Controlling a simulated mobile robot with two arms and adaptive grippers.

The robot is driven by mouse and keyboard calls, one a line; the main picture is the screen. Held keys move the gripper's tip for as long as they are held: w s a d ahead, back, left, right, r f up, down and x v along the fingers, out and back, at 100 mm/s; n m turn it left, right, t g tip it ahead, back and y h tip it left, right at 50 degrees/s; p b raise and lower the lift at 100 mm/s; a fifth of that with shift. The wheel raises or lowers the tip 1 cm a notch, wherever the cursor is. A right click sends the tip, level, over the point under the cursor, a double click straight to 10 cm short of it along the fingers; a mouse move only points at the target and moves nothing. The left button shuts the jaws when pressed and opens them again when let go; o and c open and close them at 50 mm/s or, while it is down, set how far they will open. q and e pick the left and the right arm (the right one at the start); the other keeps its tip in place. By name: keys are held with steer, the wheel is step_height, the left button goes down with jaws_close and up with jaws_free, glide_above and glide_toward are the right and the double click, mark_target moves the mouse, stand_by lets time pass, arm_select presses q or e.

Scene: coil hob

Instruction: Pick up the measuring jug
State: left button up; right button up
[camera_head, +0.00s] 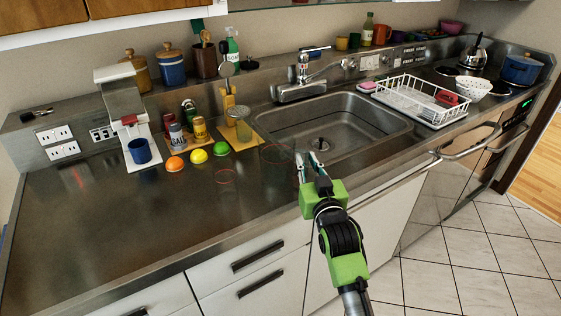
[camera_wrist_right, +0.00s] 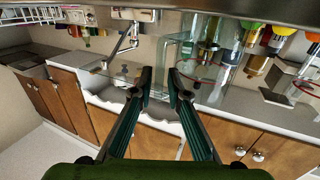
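The measuring jug (camera_wrist_right: 190,52) is clear glass and shows in the right wrist view, which is upside down, just past my fingertips. In the head view the jug (camera_head: 279,160) is very faint on the counter in front of the sink's left end, with a thin red ring showing. My right gripper (camera_head: 309,159) is to the right of the jug, low over the counter's front. My left gripper is not in view.
Another faint red-rimmed clear thing (camera_head: 225,177) stands left of the jug. An orange (camera_head: 175,165), a lemon (camera_head: 199,156) and a lime (camera_head: 221,148) lie behind it. A blue mug (camera_head: 140,151) is farther left. The sink (camera_head: 340,125) is behind. The left front counter is clear.

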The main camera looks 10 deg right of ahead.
steer(key=shift+w, duration=0.45)
jaws_close()
steer(key=shift+r, duration=0.15)
